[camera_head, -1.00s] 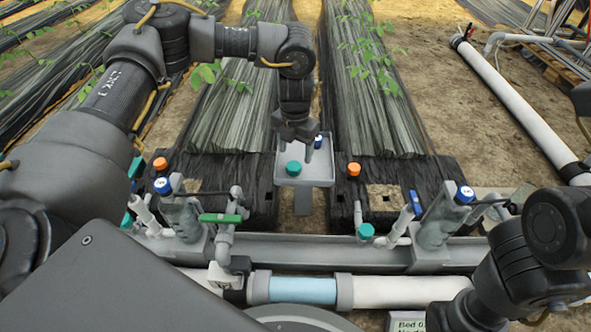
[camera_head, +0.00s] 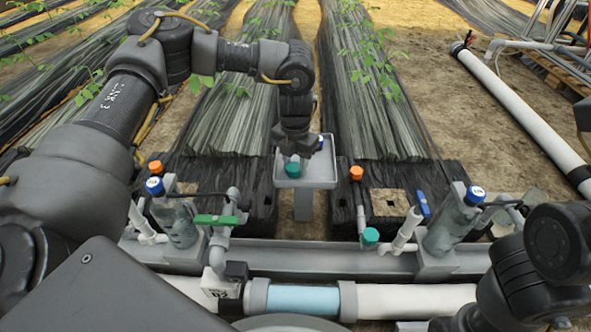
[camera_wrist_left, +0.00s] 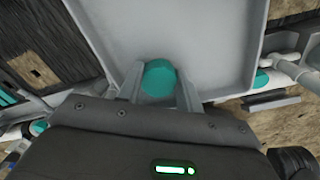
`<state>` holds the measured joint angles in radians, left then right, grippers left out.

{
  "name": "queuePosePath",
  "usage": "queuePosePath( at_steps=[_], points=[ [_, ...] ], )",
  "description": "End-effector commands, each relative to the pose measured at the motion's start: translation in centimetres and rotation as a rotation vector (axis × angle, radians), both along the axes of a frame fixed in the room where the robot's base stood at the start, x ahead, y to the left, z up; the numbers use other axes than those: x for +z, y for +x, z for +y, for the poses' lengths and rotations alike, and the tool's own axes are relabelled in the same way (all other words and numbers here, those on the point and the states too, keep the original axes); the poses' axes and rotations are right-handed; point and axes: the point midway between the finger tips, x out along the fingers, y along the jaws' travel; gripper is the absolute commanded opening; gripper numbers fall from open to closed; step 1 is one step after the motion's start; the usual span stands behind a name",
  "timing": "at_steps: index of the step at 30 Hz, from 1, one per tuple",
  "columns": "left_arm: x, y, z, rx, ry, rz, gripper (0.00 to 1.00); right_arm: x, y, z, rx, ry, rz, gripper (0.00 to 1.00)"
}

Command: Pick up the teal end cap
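The teal end cap (camera_head: 292,170) sits in the grey tray (camera_head: 305,184), near the tray's front left. My left gripper (camera_head: 296,154) points down into the tray, just behind and above the cap in the head view. In the left wrist view the teal cap (camera_wrist_left: 159,78) shows between the two fingertips of my left gripper (camera_wrist_left: 160,88). The fingers look open, one on each side of the cap; whether they touch it is hard to tell. Parts of my right arm show at the lower right, but its gripper is out of view.
A blue cap (camera_head: 319,143) is also in the tray, close to my left gripper. Orange caps (camera_head: 356,173) stand on both sides. Another teal cap (camera_head: 371,236) is on the skid in front. Clear bottles with blue tops, a green-handled valve (camera_head: 215,219) and pipes line the front.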

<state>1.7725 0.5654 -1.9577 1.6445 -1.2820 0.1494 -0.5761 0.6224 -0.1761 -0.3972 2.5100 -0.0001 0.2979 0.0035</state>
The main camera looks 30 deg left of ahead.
Motion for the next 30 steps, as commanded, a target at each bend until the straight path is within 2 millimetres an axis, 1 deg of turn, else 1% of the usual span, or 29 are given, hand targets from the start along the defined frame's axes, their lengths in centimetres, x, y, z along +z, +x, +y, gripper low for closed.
queuePosePath(
  at_steps=[1, 2, 3, 11, 16, 20, 26, 28, 30],
  points=[
    [0.0, 0.0, 0.0, 0.0, 0.0, 0.0, 0.2, 0.0, 0.0, 0.0, 0.0, 0.0, -0.001, 0.63],
    [0.0, 0.0, 0.0, 0.0, 0.0, 0.0, 0.16, 0.0, 0.0, 0.0, 0.0, 0.0, -0.001, 0.63],
    [0.0, 0.0, 0.0, 0.0, 0.0, 0.0, 0.14, 0.0, 0.0, 0.0, 0.0, 0.0, -0.002, 0.63],
    [0.2, 0.0, 0.0, 0.0, 0.0, 0.0, 0.14, 0.2, 0.0, 0.0, 0.0, 0.0, -0.002, 0.63],
    [1.7, 0.0, 0.0, 0.0, -0.001, -0.001, 0.14, 1.2, 0.0, 0.1, -0.001, -0.003, -0.002, 0.63],
    [4.1, -0.1, 0.0, -0.001, -0.001, 0.0, 0.14, 2.7, 0.0, 0.2, -0.002, -0.008, 0.002, 0.63],
    [8.9, -4.0, 0.7, -0.004, -0.003, 0.0, 0.14, 6.7, -0.1, 0.5, -0.002, -0.021, -0.005, 0.63],
    [10.5, -5.4, 0.9, -0.004, -0.003, -0.001, 0.14, 5.3, 0.9, 0.6, -0.024, -0.054, 0.03, 0.63],
    [10.8, -7.3, 1.3, -0.005, -0.001, 0.003, 0.14, 4.7, 1.1, 0.6, -0.029, -0.069, 0.043, 0.63]
  ],
)
